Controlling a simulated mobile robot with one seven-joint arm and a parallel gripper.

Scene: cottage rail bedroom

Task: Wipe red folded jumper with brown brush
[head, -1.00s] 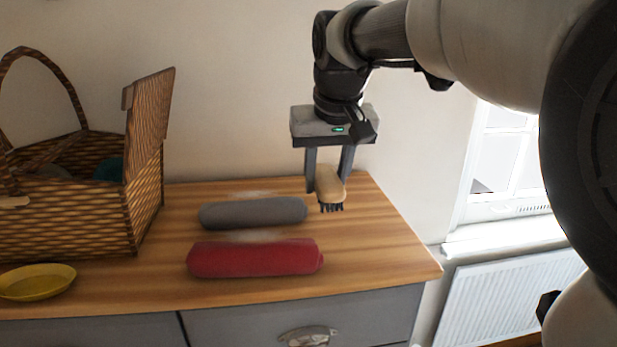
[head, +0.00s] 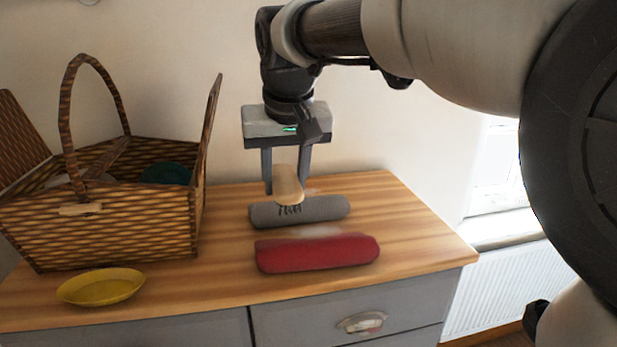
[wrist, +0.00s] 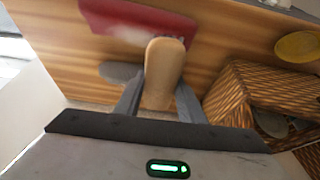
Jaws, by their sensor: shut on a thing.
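The red folded jumper (head: 318,253) lies as a long roll near the front of the wooden dresser top. It also shows at the top of the wrist view (wrist: 118,22). My gripper (head: 286,188) is shut on the brown brush (head: 288,180), whose bristles point down. The brush's pale wooden back fills the middle of the wrist view (wrist: 164,72). In the head view the brush overlaps the grey roll behind the jumper; whether it touches that roll I cannot tell. In the picture it is apart from the jumper.
A grey folded roll (head: 325,208) lies behind the jumper. A wicker basket (head: 120,225) with raised lids and a tall handle stands at the left. A yellow dish (head: 101,287) lies in front of it. The dresser's right end (head: 415,235) is clear.

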